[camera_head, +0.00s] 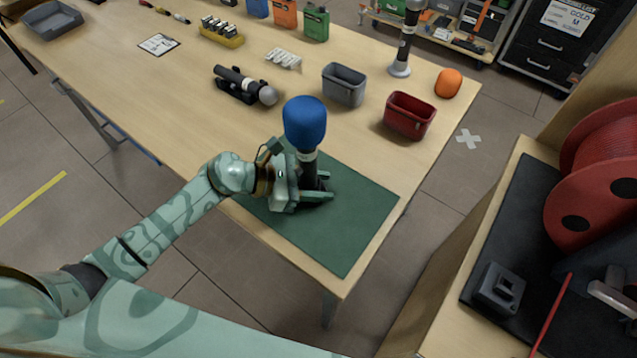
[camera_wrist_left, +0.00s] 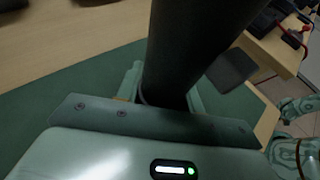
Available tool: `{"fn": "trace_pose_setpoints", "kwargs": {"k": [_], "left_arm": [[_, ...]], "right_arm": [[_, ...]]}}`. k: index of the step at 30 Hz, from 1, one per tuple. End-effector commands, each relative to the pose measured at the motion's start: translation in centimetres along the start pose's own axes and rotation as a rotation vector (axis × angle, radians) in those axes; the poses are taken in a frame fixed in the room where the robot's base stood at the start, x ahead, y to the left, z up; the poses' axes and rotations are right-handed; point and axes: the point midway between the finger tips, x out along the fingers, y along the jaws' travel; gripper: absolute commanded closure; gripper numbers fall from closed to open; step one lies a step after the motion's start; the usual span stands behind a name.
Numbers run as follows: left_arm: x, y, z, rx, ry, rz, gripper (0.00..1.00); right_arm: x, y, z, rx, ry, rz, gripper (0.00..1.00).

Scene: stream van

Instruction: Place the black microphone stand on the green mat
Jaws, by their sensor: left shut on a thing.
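The black microphone stand (camera_head: 309,172) is upright and carries a microphone with a blue foam cover (camera_head: 305,123). My left gripper (camera_head: 306,190) is shut around the stand, low on it. The stand is over the left part of the green mat (camera_head: 352,218); the fingers hide most of its foot, so I cannot tell whether it touches the mat. In the left wrist view the dark shaft (camera_wrist_left: 190,50) rises between the fingers, with the green mat (camera_wrist_left: 40,110) behind it.
A grey bin (camera_head: 343,85) and a red bin (camera_head: 409,115) stand behind the mat. Another microphone (camera_head: 245,86) lies in a black cradle. An upright microphone (camera_head: 405,40) and an orange foam cover (camera_head: 448,83) are farther back. The mat's right part is clear.

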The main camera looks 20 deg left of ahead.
Motion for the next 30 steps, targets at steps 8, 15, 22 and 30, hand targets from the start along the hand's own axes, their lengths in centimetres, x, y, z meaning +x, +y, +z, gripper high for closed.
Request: {"fn": "trace_pose_setpoints", "kwargs": {"k": [8, 15, 22, 30], "left_arm": [[0.1, 0.0, -0.2, -0.001, 0.000, 0.000, 0.41], [-0.2, 0.0, 0.2, 0.000, 0.000, 0.001, 0.41], [-4.6, 0.0, 0.0, 0.000, 0.005, 0.000, 0.41], [-10.3, 0.0, 0.0, -0.001, 0.003, 0.000, 0.41]], "right_arm": [[0.1, 0.5, 0.2, -0.003, -0.003, 0.005, 0.64], [-0.2, 0.7, 0.2, -0.004, -0.002, 0.009, 0.64], [-0.7, 0.8, 0.1, -0.003, 0.001, 0.011, 0.64], [-1.0, 0.8, -0.1, -0.002, 0.004, 0.012, 0.64]]}}
